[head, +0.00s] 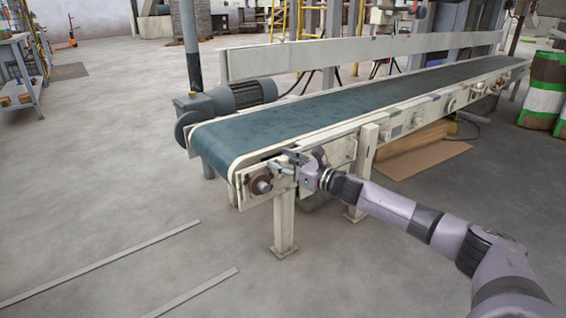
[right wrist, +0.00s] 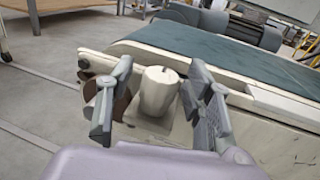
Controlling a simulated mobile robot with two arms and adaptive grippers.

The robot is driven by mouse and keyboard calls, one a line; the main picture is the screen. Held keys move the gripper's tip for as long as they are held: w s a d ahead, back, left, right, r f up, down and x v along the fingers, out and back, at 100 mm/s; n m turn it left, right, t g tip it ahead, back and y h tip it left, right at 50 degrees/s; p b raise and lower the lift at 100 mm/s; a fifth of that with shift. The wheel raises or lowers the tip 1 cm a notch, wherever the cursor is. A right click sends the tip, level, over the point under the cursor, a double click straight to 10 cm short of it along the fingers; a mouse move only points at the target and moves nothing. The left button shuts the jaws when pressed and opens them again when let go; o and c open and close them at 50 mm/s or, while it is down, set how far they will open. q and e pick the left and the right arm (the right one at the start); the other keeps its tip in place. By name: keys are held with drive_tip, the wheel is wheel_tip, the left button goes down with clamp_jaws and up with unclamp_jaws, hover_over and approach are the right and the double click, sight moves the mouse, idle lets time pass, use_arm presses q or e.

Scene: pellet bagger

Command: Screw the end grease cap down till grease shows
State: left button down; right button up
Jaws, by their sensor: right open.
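The end grease cap (right wrist: 158,96) is a pale cream, rounded cup with a small dark mark on top. It stands on a cream block at the near end of the conveyor. My right gripper (right wrist: 157,82) is open, with one finger on each side of the cap; gaps show between fingers and cap. In the head view my right gripper (head: 284,163) is at the conveyor's near corner, beside the roller shaft end (head: 262,186), and the cap cannot be made out there. No grease is visible. My left gripper is not in view.
The conveyor's green belt (head: 335,103) runs away to the back right. A grey motor (head: 242,94) sits on its far side. Cream legs (head: 285,222) stand under the frame.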

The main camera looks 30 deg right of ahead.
drive_tip(key=shift+c, duration=0.3)
clamp_jaws()
drive_tip(key=shift+a+f+m+h, duration=0.1)
drive_tip(key=shift+m+h, duration=0.2)
drive_tip(key=shift+h, duration=0.1)
